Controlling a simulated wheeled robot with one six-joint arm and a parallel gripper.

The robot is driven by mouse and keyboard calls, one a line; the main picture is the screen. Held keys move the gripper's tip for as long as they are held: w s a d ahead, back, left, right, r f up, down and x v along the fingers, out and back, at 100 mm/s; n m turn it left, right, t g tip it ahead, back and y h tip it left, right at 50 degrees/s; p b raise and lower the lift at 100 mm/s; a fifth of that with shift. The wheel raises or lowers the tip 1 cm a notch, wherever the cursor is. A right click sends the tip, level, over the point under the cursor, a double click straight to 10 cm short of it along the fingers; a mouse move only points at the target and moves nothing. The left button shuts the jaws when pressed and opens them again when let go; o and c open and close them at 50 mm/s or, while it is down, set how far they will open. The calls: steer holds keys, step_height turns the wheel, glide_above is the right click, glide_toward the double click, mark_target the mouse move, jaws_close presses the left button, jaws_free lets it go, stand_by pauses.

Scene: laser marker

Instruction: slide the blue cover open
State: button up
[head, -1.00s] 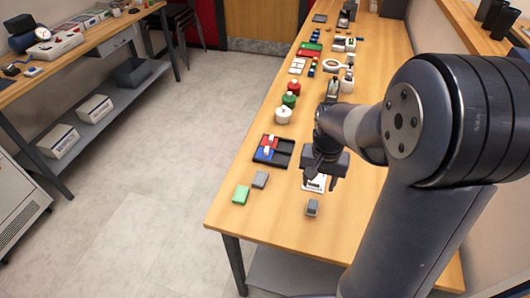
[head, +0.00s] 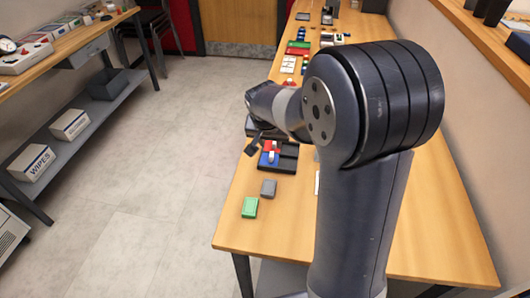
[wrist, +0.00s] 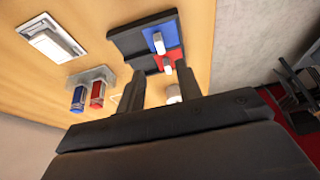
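The blue cover (head: 265,160) with a white handle lies in a black tray (head: 287,162), in front of a red cover (head: 270,145). In the wrist view the blue cover (wrist: 157,40), the red cover (wrist: 175,56) and the black tray (wrist: 132,46) show beyond my fingertips. My gripper (head: 255,144) is beside the tray's left edge in the head view, partly hidden by my arm. In the wrist view my gripper (wrist: 160,76) has its fingers apart, with nothing visibly held. Neither finger visibly touches the blue cover's handle.
A white panel (wrist: 54,38) and a holder with blue and red pieces (wrist: 91,88) show in the wrist view. Several parts line the table (head: 235,225) farther back.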

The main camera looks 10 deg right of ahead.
mark_target(271, 154)
steer(key=p+x, duration=0.1)
steer(key=x, duration=0.8)
steer(key=shift+a, duration=0.1)
steer(key=shift+c, duration=0.4)
jaws_close()
